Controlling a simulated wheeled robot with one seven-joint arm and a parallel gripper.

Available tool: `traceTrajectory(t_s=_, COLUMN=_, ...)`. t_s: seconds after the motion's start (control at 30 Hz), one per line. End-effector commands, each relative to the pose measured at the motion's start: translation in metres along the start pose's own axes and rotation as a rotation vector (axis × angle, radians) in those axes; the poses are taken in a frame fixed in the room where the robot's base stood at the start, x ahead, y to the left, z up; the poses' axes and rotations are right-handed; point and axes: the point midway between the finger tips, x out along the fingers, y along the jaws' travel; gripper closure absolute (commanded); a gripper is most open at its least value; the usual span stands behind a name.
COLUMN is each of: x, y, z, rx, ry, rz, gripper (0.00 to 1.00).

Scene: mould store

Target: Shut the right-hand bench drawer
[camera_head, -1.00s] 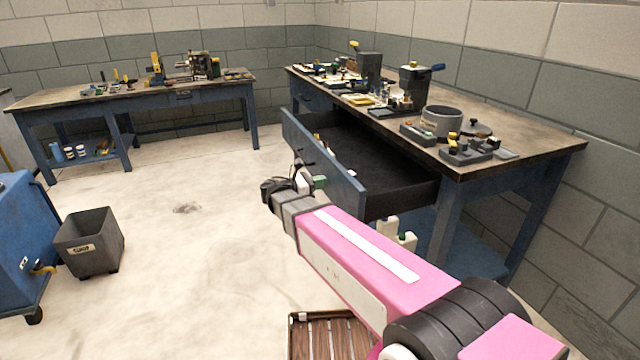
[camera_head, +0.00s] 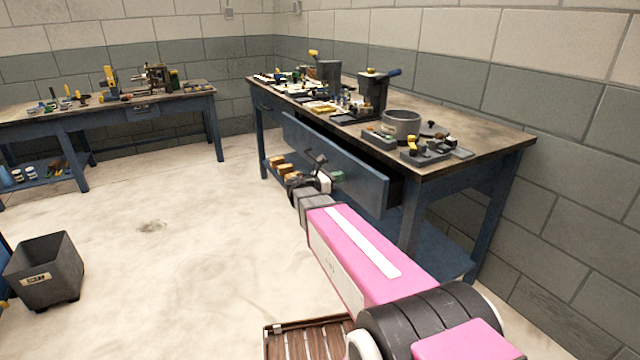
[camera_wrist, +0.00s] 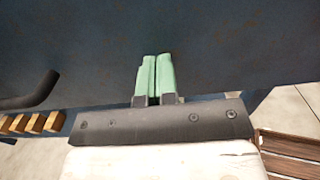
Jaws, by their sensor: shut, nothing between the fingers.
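The blue right-hand bench drawer (camera_head: 352,172) is part way out of the bench on the right, with a narrow dark gap showing at its right end. Its inside is mostly hidden behind its front. A dark bar handle (camera_wrist: 32,92) shows left of the fingers.
The bench top (camera_head: 480,150) carries a grey ring (camera_head: 401,126), small tools and presses. A grey bin (camera_head: 44,270) stands on the floor at left. A slatted wooden crate (camera_head: 305,340) is beside my arm at the bottom. The floor at left centre is clear.

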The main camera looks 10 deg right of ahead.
Motion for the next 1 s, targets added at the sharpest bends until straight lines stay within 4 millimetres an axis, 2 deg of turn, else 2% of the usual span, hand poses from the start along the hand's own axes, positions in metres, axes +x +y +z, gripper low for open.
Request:
traceTrajectory(t_s=0.03, x=0.014, y=0.001, z=0.000, rx=0.000, ry=0.000, rz=-0.003, gripper=1.00)
traceTrajectory(t_s=0.2, x=0.048, y=0.001, z=0.000, rx=0.000, ry=-0.001, rz=-0.002, gripper=1.00)
traceTrajectory(t_s=0.4, x=0.073, y=0.001, z=0.000, rx=0.000, ry=-0.001, rz=-0.001, gripper=1.00)
traceTrajectory(t_s=0.63, x=0.085, y=0.001, z=0.000, rx=0.000, ry=0.000, rz=0.001, gripper=1.00)
traceTrajectory(t_s=1.0, x=0.089, y=0.001, z=0.001, rx=0.000, ry=-0.003, rz=-0.002, gripper=1.00)
